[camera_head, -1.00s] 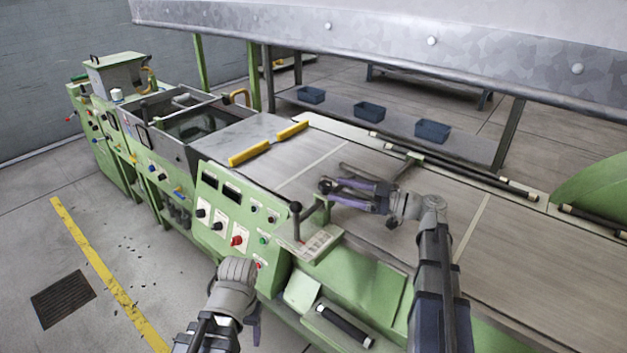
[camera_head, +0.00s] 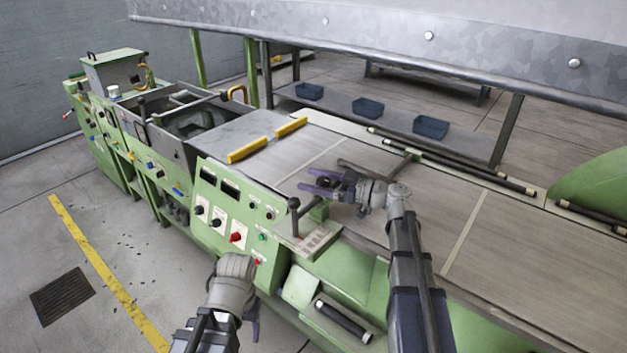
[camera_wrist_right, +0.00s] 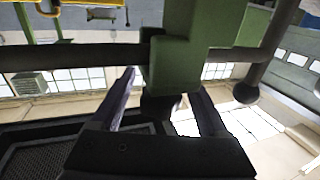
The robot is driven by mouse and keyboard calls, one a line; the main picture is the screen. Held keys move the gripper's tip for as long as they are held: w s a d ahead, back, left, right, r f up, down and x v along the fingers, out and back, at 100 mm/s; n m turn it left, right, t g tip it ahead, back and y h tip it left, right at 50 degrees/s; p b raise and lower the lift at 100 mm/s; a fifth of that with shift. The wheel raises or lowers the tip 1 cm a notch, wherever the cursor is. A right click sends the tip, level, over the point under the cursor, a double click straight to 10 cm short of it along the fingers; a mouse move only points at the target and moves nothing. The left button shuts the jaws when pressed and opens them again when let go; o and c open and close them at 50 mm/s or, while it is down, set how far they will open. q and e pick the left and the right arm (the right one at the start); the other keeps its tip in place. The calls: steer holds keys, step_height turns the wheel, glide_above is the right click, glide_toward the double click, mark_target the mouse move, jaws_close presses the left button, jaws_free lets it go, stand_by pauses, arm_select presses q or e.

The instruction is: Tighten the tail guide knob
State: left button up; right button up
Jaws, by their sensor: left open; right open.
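The tail guide shows as a green block (camera_wrist_right: 180,50) on a dark horizontal rod (camera_wrist_right: 70,54) in the right wrist view. A dark knob (camera_wrist_right: 160,106) sits under the block, between the spread fingers of my right gripper (camera_wrist_right: 165,85). Contact with the knob cannot be told. In the head view my right gripper (camera_head: 308,180) is open above the grey machine bed, pointing left, close to the green block (camera_head: 319,212). My left gripper (camera_head: 252,325) is open and empty low in front of the machine, its fingers partly hidden by its own wrist.
A black ball-ended lever (camera_head: 294,204) stands just left of the block; its ball shows at right in the wrist view. The control panel (camera_head: 228,212) faces front. Yellow bars (camera_head: 248,151) lie on the bed. Dark blue bins (camera_head: 367,107) sit behind.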

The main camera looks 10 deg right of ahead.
mark_target(324, 177)
jaws_close()
stand_by(0.4)
steer(key=shift+m+t+h, duration=0.3)
steer(key=shift+t, duration=0.1)
steer(key=shift+w+d+m+t+h, duration=0.2)
steer(key=shift+d+m+t+h, duration=0.6)
steer(key=shift+m+h, duration=2.05)
steer(key=shift+w+d+m+t+h, duration=0.25)
steer(key=shift+m+t+h, duration=1.4)
steer(key=shift+h, duration=2.15)
steer(key=shift+w+d+m+t+h, duration=0.15)
steer(key=shift+d+m+t+h, duration=0.5)
steer(key=shift+m+h, duration=2.35)
steer(key=shift+h, duration=0.65)
jaws_free()
